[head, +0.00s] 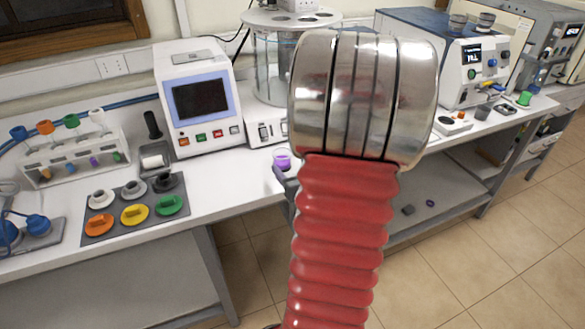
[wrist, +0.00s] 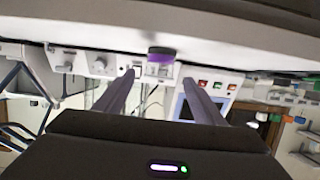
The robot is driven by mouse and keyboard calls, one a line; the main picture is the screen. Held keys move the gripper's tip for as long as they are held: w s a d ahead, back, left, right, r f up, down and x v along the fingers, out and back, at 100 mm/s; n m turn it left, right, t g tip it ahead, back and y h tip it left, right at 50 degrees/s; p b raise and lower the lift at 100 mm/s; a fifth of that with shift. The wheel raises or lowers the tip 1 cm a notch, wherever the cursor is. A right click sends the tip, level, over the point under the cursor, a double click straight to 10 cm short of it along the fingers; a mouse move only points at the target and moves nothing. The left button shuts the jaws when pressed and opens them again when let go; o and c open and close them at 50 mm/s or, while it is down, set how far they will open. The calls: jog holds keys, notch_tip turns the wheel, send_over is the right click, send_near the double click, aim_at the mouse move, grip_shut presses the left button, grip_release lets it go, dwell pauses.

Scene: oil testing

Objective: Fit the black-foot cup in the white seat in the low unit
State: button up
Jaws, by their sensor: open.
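My gripper (wrist: 158,80) is open in the wrist view, its two dark fingers spread with nothing between the tips that I can see. A clear cup with a purple foot (wrist: 160,57) stands on the bench beyond the fingertips; this purple-foot cup also shows in the head view (head: 282,160), left of my arm. In the head view my red and metal arm hides most of the gripper. I cannot pick out the black-foot cup for sure. I cannot tell which item is the low unit with the white seat; a low white plate (head: 452,125) lies right of my arm.
A grey mat (head: 122,222) with several coloured knobs and a rack of bottles (head: 75,155) stand at the left. A screen unit (head: 197,100), a glass bath (head: 272,62) and a blue-topped unit (head: 478,70) line the back. The floor (head: 520,235) is clear at front right.

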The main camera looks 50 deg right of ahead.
jog(key=shift+w+a+r, duration=0.25)
jog(key=shift+w, duration=0.15)
jog(key=w+a+r+n+g+y, duration=0.1)
jog(key=w+a+r+g, duration=0.2)
jog(key=a, duration=0.5)
jog(key=w+a+r+n+y, duration=0.1)
jog(key=w+a+r+n, duration=0.2)
jog(key=a, duration=0.5)
jog(key=s+a+r+g+y, duration=0.1)
jog(key=s+a, duration=0.3)
jog(key=a, duration=0.4)
jog(key=s+a+r+n+g+y, duration=0.1)
jog(key=s+a, duration=0.3)
jog(key=a, duration=0.4)
jog(key=s+a+r+n+g+y, duration=0.1)
jog(key=s+a+r+y, duration=0.2)
jog(key=a, duration=0.5)
jog(key=shift+s+a+r+g, duration=0.15)
jog(key=shift+s+a+g, duration=0.2)
jog(key=shift+s, duration=0.45)
jog(key=shift+d, duration=0.15)
